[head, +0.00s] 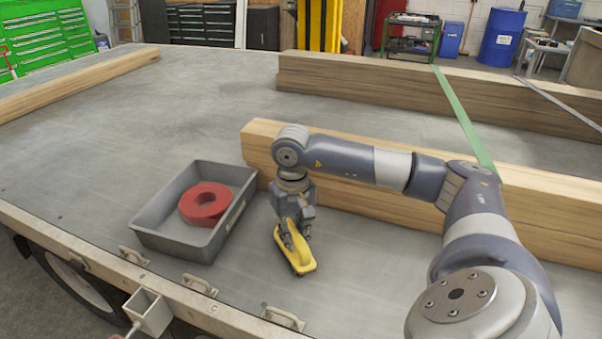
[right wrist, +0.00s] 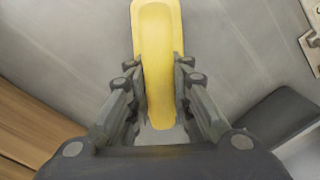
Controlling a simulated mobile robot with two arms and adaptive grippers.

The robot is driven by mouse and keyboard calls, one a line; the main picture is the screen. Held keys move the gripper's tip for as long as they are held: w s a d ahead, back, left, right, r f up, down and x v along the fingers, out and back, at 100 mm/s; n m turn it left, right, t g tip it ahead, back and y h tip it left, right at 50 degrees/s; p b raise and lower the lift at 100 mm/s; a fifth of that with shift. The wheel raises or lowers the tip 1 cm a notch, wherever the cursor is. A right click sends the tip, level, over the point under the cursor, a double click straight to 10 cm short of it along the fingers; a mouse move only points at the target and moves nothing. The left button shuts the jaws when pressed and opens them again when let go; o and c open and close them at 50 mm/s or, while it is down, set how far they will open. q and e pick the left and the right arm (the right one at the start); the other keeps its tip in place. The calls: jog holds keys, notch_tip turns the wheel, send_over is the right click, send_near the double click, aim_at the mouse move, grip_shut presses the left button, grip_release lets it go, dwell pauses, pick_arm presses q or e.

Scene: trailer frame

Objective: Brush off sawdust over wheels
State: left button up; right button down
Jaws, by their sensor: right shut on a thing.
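My right gripper (head: 294,228) is shut on a yellow-handled brush (head: 302,258), just above or on the grey trailer bed; I cannot tell if the brush touches it. In the right wrist view the yellow handle (right wrist: 158,65) lies between both fingers (right wrist: 157,95). The trailer bed (head: 215,105) looks grey and streaked; I cannot make out sawdust clearly. One trailer wheel (head: 82,284) shows below the bed's edge at the lower left, partly hidden by the bed. My left gripper is not in view.
A grey tray (head: 165,245) with a red ring-shaped roll (head: 204,204) stands left of the brush. Timber beams (head: 258,150) lie behind my right arm, with more timber at the back (head: 350,78). Metal loops (head: 283,317) line the near edge. A green strap (head: 462,115) crosses the timber.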

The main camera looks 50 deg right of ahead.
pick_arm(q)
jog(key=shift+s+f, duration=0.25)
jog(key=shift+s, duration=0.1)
pick_arm(e)
jog(key=shift+w+a, duration=0.25)
jog(key=shift+w, duration=0.35)
jog(key=shift+w+a, duration=0.25)
jog(key=shift+w, duration=0.35)
jog(key=shift+w+a, duration=0.4)
jog(key=shift+w, duration=0.45)
jog(key=shift+w+a, duration=0.35)
jog(key=shift+w, duration=0.5)
jog(key=shift+w+a, duration=0.35)
jog(key=shift+w, duration=0.55)
jog(key=shift+w+a, duration=0.35)
jog(key=shift+w, duration=0.5)
jog(key=shift+r, duration=0.1)
